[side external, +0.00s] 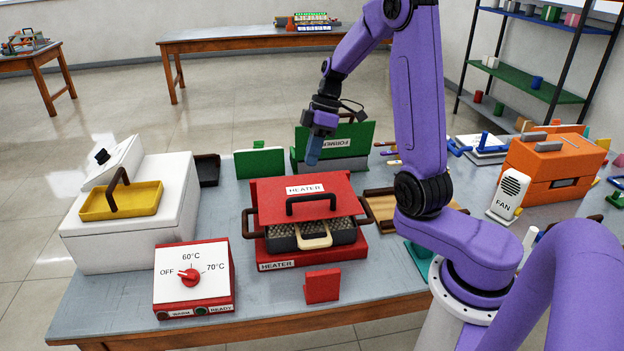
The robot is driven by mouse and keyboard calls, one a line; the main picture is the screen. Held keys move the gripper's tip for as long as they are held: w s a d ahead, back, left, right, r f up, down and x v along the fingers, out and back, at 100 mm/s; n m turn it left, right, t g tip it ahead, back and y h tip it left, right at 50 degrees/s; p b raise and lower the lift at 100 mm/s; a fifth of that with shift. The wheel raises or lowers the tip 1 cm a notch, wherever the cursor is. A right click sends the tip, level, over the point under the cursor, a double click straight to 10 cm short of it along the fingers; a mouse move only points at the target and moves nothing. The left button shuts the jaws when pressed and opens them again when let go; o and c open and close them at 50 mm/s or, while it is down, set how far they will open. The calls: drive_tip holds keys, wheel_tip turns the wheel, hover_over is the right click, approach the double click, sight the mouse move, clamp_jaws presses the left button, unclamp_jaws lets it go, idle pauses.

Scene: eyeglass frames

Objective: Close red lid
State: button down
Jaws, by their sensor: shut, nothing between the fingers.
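The red lid (276,205) carries a white HEATER label and a dark bar handle (311,200). It belongs to the red heater box (352,250) in the middle of the table. The lid is tilted up, its front edge apart from the box. Below it a dark tray (343,233) of grey beads with a cream handle (314,237) shows in the opening. My gripper (314,160) with blue fingers points down above and behind the lid, apparently apart from it. It is shut and empty. The hinge side of the lid is hard to see.
A red control box (193,270) with a dial stands front left, and a small red block (322,286) stands in front of the heater. A white machine (130,225) with a yellow tray (122,201) is at left. A green FORMER unit (352,140) stands behind. A fan (509,193) and orange box (550,170) are at right.

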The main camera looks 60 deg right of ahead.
sight(306, 197)
drive_tip(key=f, duration=0.1)
drive_tip(key=a+f, duration=0.1)
drive_tip(key=f, duration=0.1)
drive_tip(key=s+a+f, duration=0.1)
drive_tip(key=shift+f, duration=0.25)
drive_tip(key=shift+s+a+f, duration=0.25)
drive_tip(key=shift+f, duration=0.2)
drive_tip(key=shift+f, duration=0.1)
drive_tip(key=shift+s+a+f, duration=0.2)
drive_tip(key=shift+f, duration=0.1)
drive_tip(key=v, duration=1.3)
drive_tip(key=shift+w+d+r, duration=0.15)
drive_tip(key=shift+w+r, duration=0.15)
drive_tip(key=shift+w, duration=0.45)
